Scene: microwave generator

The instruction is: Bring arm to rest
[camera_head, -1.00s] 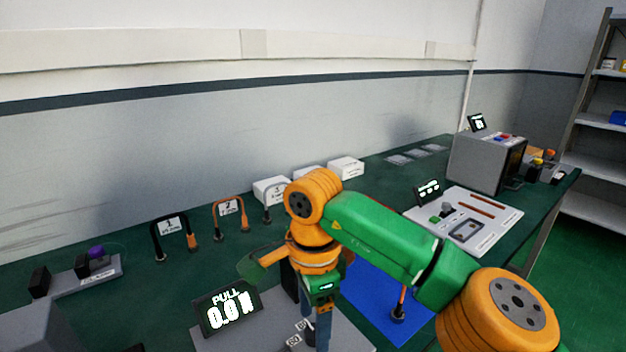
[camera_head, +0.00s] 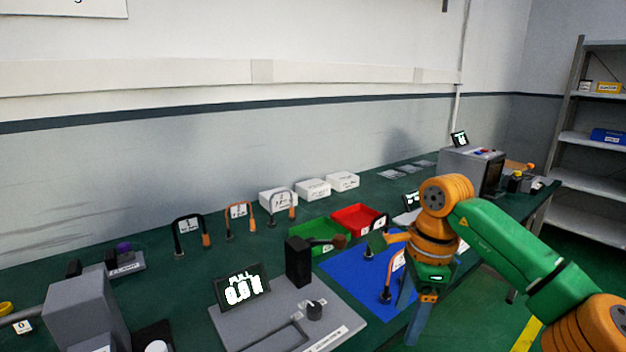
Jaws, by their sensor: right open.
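My right arm, green and orange, comes in from the lower right in the head view. Its gripper (camera_head: 410,312) points down with its fingers apart, over the right edge of the blue mat (camera_head: 345,280). I see nothing held between the fingers. A cable with a white tag (camera_head: 388,284) stands on the mat just left of the gripper. My left gripper is not in view.
A grey pull tester (camera_head: 232,325) with a lit display (camera_head: 241,291) stands at the front. Green (camera_head: 318,229) and red (camera_head: 357,217) trays lie behind the mat. Tagged cables (camera_head: 190,236) and white boxes (camera_head: 313,188) line the back. A grey machine (camera_head: 468,162) stands far right.

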